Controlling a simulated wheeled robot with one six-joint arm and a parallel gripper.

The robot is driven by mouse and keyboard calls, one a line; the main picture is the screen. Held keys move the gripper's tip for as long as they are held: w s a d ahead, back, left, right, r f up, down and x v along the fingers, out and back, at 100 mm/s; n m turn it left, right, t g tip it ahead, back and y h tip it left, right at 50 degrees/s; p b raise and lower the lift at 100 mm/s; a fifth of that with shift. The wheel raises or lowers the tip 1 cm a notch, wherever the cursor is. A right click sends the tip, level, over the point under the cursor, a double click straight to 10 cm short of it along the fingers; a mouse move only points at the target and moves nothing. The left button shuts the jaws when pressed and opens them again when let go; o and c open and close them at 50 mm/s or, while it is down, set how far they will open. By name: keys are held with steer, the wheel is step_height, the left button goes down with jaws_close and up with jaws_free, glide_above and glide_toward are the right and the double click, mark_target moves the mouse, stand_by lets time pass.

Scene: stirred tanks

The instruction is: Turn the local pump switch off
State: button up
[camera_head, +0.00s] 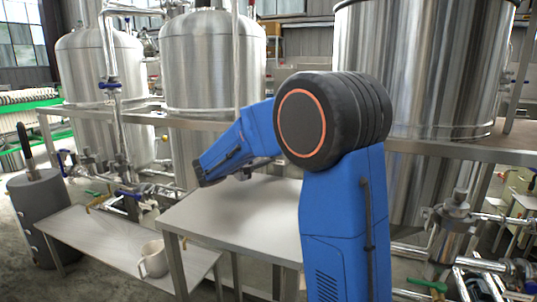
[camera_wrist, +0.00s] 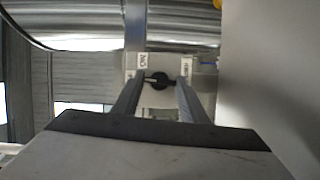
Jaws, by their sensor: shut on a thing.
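In the wrist view, the pump switch is a small black rotary knob (camera_wrist: 158,84) on a pale panel. A light mark on the knob points to the left. Two small white labels stand above it, a left label (camera_wrist: 143,60) and a right label (camera_wrist: 186,67); I cannot read their words surely. My gripper (camera_wrist: 161,79) has one finger on each side of the knob and is shut on it. In the head view my own arm crosses the middle, and neither the knob nor the fingertips can be made out.
A metal table (camera_head: 250,212) stands below my arm. A grey cylinder (camera_head: 42,215) stands at far left. Tall steel tanks (camera_head: 212,65) and pipes fill the back.

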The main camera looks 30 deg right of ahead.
steer(key=shift+f+n, duration=0.1)
steer(key=shift+n, duration=0.4)
steer(key=o, duration=1)
steer(key=shift+o, duration=0.2)
steer(key=v, duration=1.7)
steer(key=shift+a+f, duration=0.25)
steer(key=shift+f, duration=0.05)
